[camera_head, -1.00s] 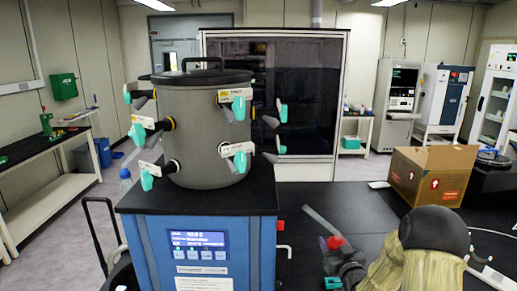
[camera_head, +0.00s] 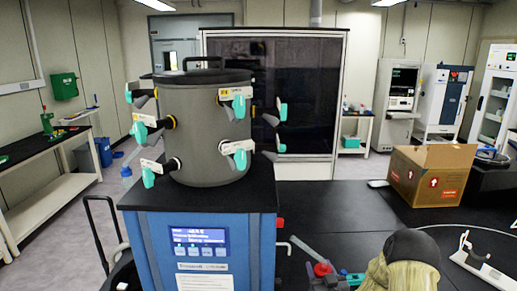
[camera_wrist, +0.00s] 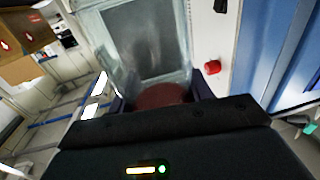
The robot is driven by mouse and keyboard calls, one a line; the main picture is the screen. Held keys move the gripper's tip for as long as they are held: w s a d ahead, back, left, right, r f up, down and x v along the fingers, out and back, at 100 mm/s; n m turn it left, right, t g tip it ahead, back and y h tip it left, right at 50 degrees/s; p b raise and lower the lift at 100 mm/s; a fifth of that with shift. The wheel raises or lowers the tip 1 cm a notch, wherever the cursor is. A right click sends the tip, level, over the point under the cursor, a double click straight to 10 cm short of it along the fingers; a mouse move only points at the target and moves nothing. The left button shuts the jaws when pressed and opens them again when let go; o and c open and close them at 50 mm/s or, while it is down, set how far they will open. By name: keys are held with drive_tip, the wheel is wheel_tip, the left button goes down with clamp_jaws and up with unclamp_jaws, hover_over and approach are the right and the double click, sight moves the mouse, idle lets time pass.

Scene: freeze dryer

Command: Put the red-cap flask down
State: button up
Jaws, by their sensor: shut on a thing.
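The red-cap flask (camera_head: 303,247) shows in the head view as a pale, see-through tube slanting up to the left from its red cap (camera_head: 322,269). It is low in the picture, just right of the blue freeze dryer. In the wrist view the clear flask body (camera_wrist: 140,45) extends away from my gripper (camera_wrist: 160,98). The brownish-red cap sits between the two dark fingers, which are shut on it. My gripper (camera_head: 332,278) is partly cut off at the bottom of the head view. I cannot tell whether the flask touches the black bench (camera_head: 345,215).
The freeze dryer (camera_head: 205,225) carries a grey drum (camera_head: 200,110) with several teal-handled valves, close left of the flask. A cardboard box (camera_head: 430,175) and a white power strip (camera_head: 483,266) are on the bench at right. Bare bench lies behind my gripper.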

drive_tip(key=s+a+f+h, duration=0.1)
drive_tip(key=s+a+f, duration=0.1)
drive_tip(key=f, duration=0.5)
drive_tip(key=s+a+f+m+h, duration=0.1)
drive_tip(key=s+a+f, duration=0.1)
drive_tip(key=s+f, duration=0.2)
wheel_tip(320, 180, down, 3)
drive_tip(key=shift+s+a+f+m+h, duration=0.15)
drive_tip(key=shift+s+a+m+h, duration=0.15)
drive_tip(key=shift+s+a, duration=0.05)
drive_tip(key=s, duration=0.1)
drive_tip(key=s+r, duration=0.1)
drive_tip(key=s, duration=0.1)
drive_tip(key=s+r, duration=0.1)
drive_tip(key=shift+s+r, duration=0.15)
